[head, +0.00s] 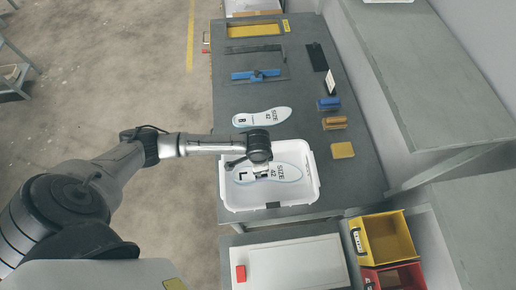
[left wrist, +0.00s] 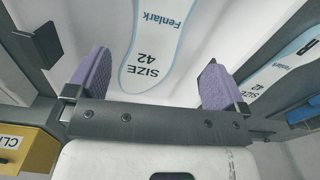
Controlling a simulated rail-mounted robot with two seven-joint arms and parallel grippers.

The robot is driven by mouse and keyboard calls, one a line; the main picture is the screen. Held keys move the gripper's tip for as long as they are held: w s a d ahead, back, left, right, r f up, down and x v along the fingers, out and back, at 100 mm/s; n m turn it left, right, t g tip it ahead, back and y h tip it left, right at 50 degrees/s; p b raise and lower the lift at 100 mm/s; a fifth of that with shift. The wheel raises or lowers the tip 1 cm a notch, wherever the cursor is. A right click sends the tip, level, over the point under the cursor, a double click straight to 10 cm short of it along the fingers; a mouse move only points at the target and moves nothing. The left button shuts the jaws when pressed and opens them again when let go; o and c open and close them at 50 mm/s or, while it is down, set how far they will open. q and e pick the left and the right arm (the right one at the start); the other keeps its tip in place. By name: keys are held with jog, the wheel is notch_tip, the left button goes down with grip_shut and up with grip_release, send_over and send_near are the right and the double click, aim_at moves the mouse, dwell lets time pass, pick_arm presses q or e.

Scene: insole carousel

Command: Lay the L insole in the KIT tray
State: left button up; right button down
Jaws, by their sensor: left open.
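The L insole (head: 287,173), pale with a blue edge and marked SIZE 42, appears to lie flat inside the white tray (head: 302,197) on the bench. In the left wrist view the insole (left wrist: 152,52) shows beyond and between the fingers, touching neither. My left gripper (head: 262,173) is over the L end of the insole, and its wrist hides part of the tray. In the left wrist view the gripper (left wrist: 155,70) is open, with purple finger pads apart and nothing between them. My right gripper is not in view.
The R insole (head: 262,117) lies on the grey bench (head: 230,140) behind the tray. A blue-handled tool (head: 256,75), brushes (head: 329,103) and a yellow block (head: 342,150) are beyond and to the right. Yellow (head: 390,240) and red bins stand at the front right.

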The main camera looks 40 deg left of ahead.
pick_arm(q)
jog(key=shift+r, duration=2.4)
jog(key=s+d+t+h, duration=0.2)
jog(key=s+d, duration=0.7)
jog(key=s+a+r+n+y, duration=0.1)
jog(key=s+a+r+n, duration=0.1)
jog(key=s+a, duration=0.1)
jog(key=s+a+r+n+t, duration=0.1)
jog(key=s+a+n, duration=0.1)
jog(key=s, duration=0.4)
jog(key=shift+s+a+r+n+t+y, duration=0.15)
jog(key=shift+a+r+n+t+y, duration=0.15)
jog(key=shift+a+r+y, duration=0.1)
